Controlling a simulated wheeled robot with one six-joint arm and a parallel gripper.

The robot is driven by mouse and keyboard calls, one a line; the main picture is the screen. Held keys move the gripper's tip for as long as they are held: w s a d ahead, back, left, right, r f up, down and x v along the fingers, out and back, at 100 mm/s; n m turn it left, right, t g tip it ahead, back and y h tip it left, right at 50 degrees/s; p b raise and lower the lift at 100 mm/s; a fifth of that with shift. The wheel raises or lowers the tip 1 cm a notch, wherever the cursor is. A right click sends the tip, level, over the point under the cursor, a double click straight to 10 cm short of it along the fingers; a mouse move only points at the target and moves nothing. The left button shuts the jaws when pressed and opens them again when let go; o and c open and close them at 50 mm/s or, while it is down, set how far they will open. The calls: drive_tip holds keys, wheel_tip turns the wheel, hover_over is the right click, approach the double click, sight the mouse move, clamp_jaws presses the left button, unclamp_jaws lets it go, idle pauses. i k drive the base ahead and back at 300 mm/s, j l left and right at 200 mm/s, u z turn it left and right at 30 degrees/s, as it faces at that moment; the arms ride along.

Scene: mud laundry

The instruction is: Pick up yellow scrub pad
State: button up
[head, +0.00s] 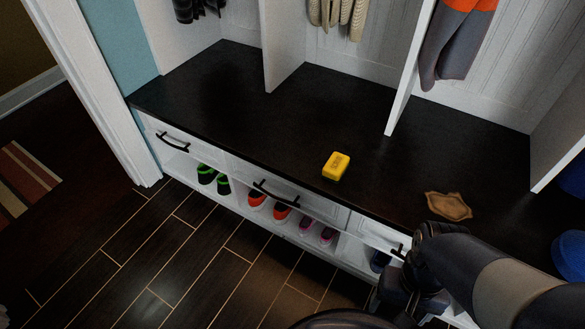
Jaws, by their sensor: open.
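The yellow scrub pad (336,166) is a small bright yellow block with dark marking on its top. It lies flat on the dark bench top (230,110), close to the front edge and above the drawers. Nothing touches or covers it. My arm shows at the lower right, apart from the pad and to its right and nearer to me. No gripper fingertips can be made out in the head view.
A crumpled brown cloth (449,206) lies on the bench right of the pad. White dividers (408,75) rise behind. Drawer handles (275,191) and shoe cubbies are below the bench front. Blue objects (569,252) stand at the right edge.

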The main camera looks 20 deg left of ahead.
sight(335, 167)
drive_tip(key=u, duration=0.6)
drive_tip(key=i+j+z, duration=0.5)
drive_tip(key=i+j, duration=0.2)
